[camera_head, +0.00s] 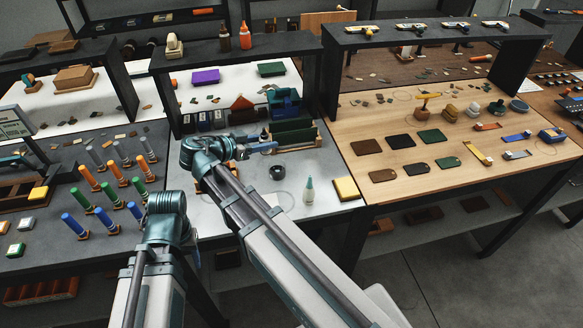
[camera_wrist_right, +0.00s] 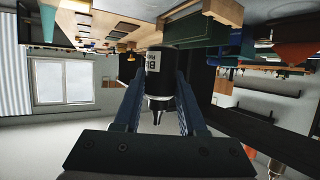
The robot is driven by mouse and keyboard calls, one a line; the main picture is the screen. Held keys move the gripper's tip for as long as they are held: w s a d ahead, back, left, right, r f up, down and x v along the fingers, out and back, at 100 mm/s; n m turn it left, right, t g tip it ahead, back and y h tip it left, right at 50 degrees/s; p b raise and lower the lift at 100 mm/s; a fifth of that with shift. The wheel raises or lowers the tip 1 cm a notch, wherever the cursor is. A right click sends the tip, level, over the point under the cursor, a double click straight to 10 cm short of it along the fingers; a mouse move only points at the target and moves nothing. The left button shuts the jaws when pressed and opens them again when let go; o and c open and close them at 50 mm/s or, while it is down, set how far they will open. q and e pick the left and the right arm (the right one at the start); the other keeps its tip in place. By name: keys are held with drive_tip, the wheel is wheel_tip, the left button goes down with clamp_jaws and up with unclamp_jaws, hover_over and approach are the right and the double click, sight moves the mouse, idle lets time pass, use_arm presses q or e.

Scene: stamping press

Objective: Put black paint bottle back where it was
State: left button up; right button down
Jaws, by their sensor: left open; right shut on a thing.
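The black paint bottle (camera_wrist_right: 158,72), with white lettering and a dark nozzle, is between the blue fingers of my right gripper (camera_wrist_right: 158,100) in the right wrist view. The fingers are shut on its sides. In the head view my right gripper (camera_head: 264,147) is over the grey middle table, in front of the green and wooden racks. I cannot make out the held bottle clearly there. Two paint bottles, one brown-red (camera_head: 225,37) and one orange (camera_head: 245,36), stand on the dark shelf above. My left gripper (camera_head: 195,257) barely shows beside its forearm, low at the left; it is open.
The dark shelf (camera_head: 285,44) spans the back of the table. A white bottle with a green tip (camera_head: 309,192), a yellow block (camera_head: 346,189) and a small dark round pot (camera_head: 277,173) are at the front. Several coloured cylinders (camera_head: 104,218) stand at left.

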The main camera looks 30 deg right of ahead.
drive_tip(key=s+d+f+m+g+b, duration=0.1)
drive_tip(key=s+d+m+g, duration=0.1)
drive_tip(key=d, duration=1)
wheel_tip(320, 180, down, 10)
drive_tip(key=b, duration=1)
drive_tip(key=shift+w+f, duration=0.1)
drive_tip(key=shift+f, duration=0.2)
drive_tip(key=shift+c, duration=2.4)
unclamp_jaws()
drive_tip(key=shift+r, duration=0.2)
drive_tip(key=shift+a+r, duration=0.2)
drive_tip(key=p+v, duration=0.4)
drive_tip(key=v, duration=0.6)
drive_tip(key=shift+a, duration=0.25)
drive_tip(key=shift+a+r+p, duration=0.1)
drive_tip(key=shift+a+p, duration=0.25)
drive_tip(key=shift+a, duration=0.2)
